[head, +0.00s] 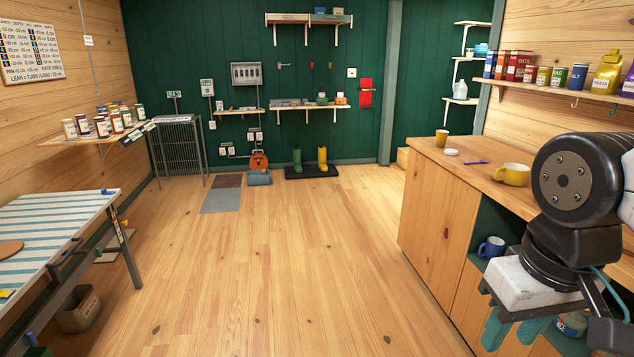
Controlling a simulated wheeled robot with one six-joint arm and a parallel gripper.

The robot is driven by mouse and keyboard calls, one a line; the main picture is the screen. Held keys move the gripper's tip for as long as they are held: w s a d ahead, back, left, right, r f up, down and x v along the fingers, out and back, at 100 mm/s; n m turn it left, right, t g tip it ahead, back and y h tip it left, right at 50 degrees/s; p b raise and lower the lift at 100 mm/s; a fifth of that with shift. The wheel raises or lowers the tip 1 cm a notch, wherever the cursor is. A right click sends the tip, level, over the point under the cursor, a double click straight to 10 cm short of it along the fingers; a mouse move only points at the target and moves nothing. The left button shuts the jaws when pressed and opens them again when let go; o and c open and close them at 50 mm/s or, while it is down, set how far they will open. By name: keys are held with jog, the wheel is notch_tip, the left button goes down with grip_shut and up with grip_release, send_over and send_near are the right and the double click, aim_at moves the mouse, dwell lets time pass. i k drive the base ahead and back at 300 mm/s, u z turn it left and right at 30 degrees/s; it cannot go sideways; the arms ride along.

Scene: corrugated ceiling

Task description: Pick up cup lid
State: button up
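A small white round lid (451,152) lies flat on the wooden counter at the right. A yellow cup (442,139) stands just behind it, and a purple spoon-like utensil (475,162) lies to its right. My gripper (513,329) is low at the right edge, in front of the counter's open shelf and well apart from the lid. Its two teal fingers point down with a gap between them, and nothing shows held in it. My arm hides part of the counter's near end.
A blue mug (491,247) sits in the shelf below. Packages and jars line a wall shelf (560,88) above. A striped table (50,230) stands left; the middle floor is clear.

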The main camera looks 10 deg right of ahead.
aim_at(441, 135)
jog(key=u, duration=0.05)
jog(key=i, duration=1.95)
jog(key=z, duration=0.55)
jog(key=i, duration=2.3)
jog(key=z, duration=0.4)
